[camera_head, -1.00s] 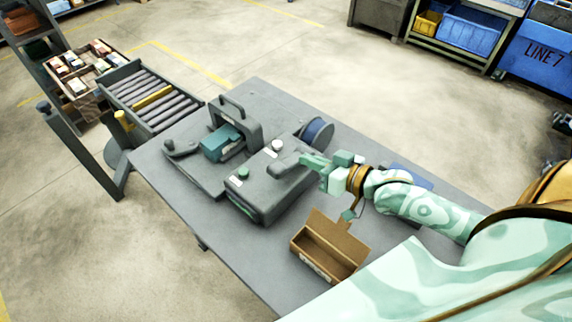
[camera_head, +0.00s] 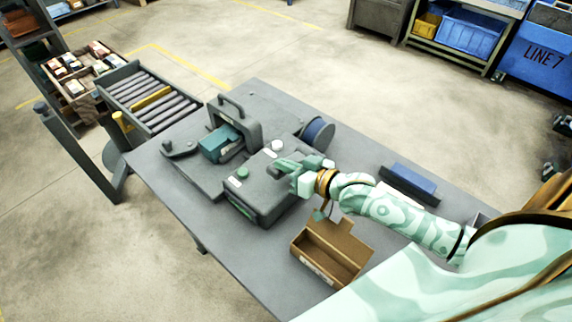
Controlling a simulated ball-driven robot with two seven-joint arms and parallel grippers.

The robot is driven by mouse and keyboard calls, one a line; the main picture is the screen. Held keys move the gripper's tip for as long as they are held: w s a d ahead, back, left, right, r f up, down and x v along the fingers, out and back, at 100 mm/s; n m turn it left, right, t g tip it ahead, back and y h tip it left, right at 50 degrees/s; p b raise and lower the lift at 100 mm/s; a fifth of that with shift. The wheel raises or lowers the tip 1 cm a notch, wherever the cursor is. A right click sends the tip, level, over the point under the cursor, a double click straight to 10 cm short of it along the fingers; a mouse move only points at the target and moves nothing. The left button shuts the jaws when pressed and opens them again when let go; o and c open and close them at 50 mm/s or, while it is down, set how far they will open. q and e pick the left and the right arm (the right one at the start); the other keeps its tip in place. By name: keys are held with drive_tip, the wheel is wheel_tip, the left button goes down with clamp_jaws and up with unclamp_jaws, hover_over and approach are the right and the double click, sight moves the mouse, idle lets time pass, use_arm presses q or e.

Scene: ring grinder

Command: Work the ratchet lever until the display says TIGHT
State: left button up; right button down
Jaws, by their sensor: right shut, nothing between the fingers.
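The grey machine body (camera_head: 262,198) stands on the grey table, with a green button and a white knob (camera_head: 278,145) on top. A dark display strip (camera_head: 241,209) with green is on its front face; I cannot read its text. The ratchet lever is not clearly told apart; a grey handle piece (camera_head: 287,161) shows at my fingertips. My right gripper (camera_head: 283,166) is at the right top of the machine body, its fingers shut with nothing between them. Whether it touches the handle piece I cannot tell. My left gripper is not in view.
An open brown box (camera_head: 324,259) lies near the front edge of the table (camera_head: 222,237). A blue block (camera_head: 412,178) lies at the right. A roller conveyor (camera_head: 142,101) stands at the left.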

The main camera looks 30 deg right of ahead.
sight(280, 178)
drive_tip(key=shift+a+f, duration=0.1)
drive_tip(key=f, duration=0.1)
drive_tip(key=a+f+p, duration=0.1)
drive_tip(key=f+n, duration=0.1)
drive_tip(key=shift+s+a+f+p, duration=0.2)
drive_tip(key=shift+s+p, duration=0.1)
drive_tip(key=shift+p, duration=0.05)
drive_tip(key=shift+s+f, duration=0.1)
drive_tip(key=shift+f, duration=0.25)
wheel_tip(280, 178, up, 5)
drive_tip(key=p, duration=0.5)
drive_tip(key=v, duration=0.9)
drive_tip(key=shift+s, duration=0.5)
drive_tip(key=shift+a+f, duration=0.1)
idle(0.5)
